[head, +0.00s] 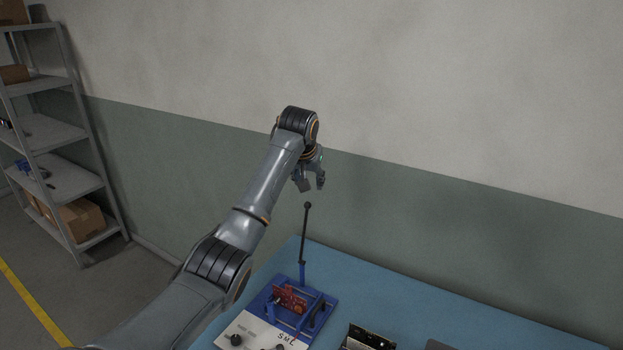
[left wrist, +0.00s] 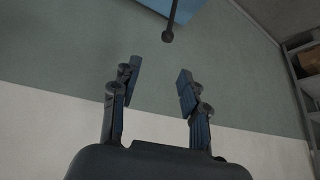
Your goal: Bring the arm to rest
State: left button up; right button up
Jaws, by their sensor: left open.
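My left arm comes in from the lower left in the head view and reaches out over the far left corner of the blue table. My left gripper (head: 311,184) is raised above the table, close to the wall. In the left wrist view the gripper (left wrist: 157,90) has its two fingers apart with nothing between them. A black lever with a ball knob (head: 306,206) stands below the gripper in the head view. Its knob (left wrist: 168,37) also shows beyond the fingertips in the left wrist view, apart from them. My right gripper is in neither view.
The lever rises from a blue fixture (head: 320,312) holding a red part (head: 290,299). A white control panel (head: 262,336) and a black box (head: 368,338) are at the table's (head: 420,305) front. A grey shelf (head: 55,135) with boxes stands at left. The wall is close behind.

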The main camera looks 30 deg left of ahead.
pick_arm(q)
jog(key=s+d+f+m, duration=0.1)
jog(key=s+d+f, duration=0.2)
jog(key=s+f, duration=0.45)
jog(key=s+d+f+m+g, duration=0.1)
jog(key=s+d+f, duration=0.4)
jog(key=f, duration=0.4)
jog(key=s+d+f+m, duration=0.1)
jog(key=s+d+f, duration=0.1)
jog(key=s+f, duration=0.65)
jog(key=s+d+f+g+h, duration=0.1)
jog(key=s+d, duration=0.1)
jog(key=s, duration=1.2)
jog(key=s+d+f+g+h, duration=0.1)
jog(key=s+d, duration=0.1)
jog(key=s, duration=1.2)
notch_tip(320, 180, down, 28)
jog(key=m+g+b, duration=0.1)
jog(key=b, duration=0.1)
jog(key=s+a+f+g+b, duration=0.1)
jog(key=s+a+f, duration=0.1)
jog(key=s+f, duration=1.5)
jog(key=shift+s+a+f+b, duration=0.15)
jog(key=shift+a+f+b, duration=0.15)
jog(key=shift+f, duration=0.05)
